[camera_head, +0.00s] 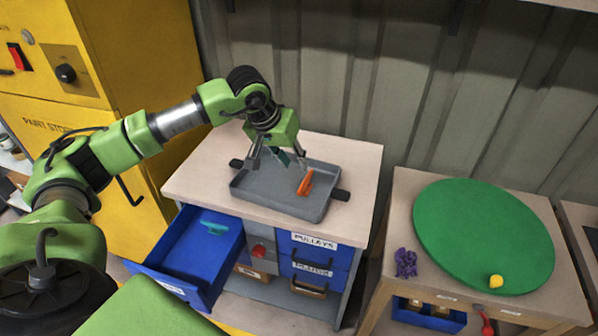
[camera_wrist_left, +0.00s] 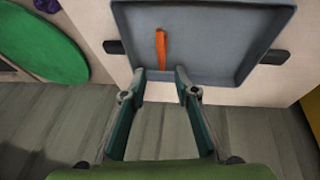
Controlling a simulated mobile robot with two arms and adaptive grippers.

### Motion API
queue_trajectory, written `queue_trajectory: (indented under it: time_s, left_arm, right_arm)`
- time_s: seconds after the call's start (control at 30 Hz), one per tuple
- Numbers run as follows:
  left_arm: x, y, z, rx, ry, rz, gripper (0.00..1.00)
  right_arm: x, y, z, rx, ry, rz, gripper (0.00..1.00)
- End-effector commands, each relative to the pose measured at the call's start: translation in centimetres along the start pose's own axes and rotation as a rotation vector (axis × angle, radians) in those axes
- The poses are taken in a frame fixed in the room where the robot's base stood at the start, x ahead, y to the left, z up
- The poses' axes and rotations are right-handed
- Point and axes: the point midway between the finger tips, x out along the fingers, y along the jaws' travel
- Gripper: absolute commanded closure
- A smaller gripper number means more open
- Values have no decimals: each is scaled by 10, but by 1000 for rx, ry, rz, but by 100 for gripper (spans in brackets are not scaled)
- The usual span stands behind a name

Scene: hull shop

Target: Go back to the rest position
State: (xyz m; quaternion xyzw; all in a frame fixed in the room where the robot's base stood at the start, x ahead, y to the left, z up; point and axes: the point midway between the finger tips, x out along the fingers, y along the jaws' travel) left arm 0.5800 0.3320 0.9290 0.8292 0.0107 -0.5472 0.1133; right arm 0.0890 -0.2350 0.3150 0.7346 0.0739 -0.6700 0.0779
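My left arm reaches in from the left in the head view. My left gripper (camera_head: 277,163) is above the grey tray (camera_head: 262,193), near its back edge. Its two fingers are spread apart with nothing between them, as the left wrist view also shows (camera_wrist_left: 160,74). An orange object (camera_head: 305,182) lies in the tray, just beyond the fingertips in the left wrist view (camera_wrist_left: 161,50), apart from them. My right gripper is in neither view.
A blue drawer (camera_head: 176,258) stands pulled out below the tray, with a teal object (camera_head: 214,228) in it. A yellow cabinet (camera_head: 150,60) is at left. On the right table lie a green disc (camera_head: 470,230), a purple object (camera_head: 405,262) and a yellow object (camera_head: 495,281). A ribbed wall is behind.

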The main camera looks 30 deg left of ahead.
Motion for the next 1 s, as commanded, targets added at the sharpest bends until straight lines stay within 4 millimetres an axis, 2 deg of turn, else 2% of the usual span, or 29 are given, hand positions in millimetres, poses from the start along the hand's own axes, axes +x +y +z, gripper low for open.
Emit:
queue_trajectory:
  time_s: [0.2,0.67,0.77,0.87,0.97,1.0]
  left_arm:
    - [-15,0,0,1,1,0,72]
    - [-15,0,0,0,0,0,72]
    - [-13,6,2,-6,-2,17,72]
    - [-5,34,10,-43,-13,100,72]
    - [3,90,26,-134,-44,272,72]
    - [3,117,34,-190,-66,360,72]
  right_arm:
    - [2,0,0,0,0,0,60]
    - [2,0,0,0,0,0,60]
    - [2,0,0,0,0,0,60]
    - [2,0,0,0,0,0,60]
    - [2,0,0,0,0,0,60]
    - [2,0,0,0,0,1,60]
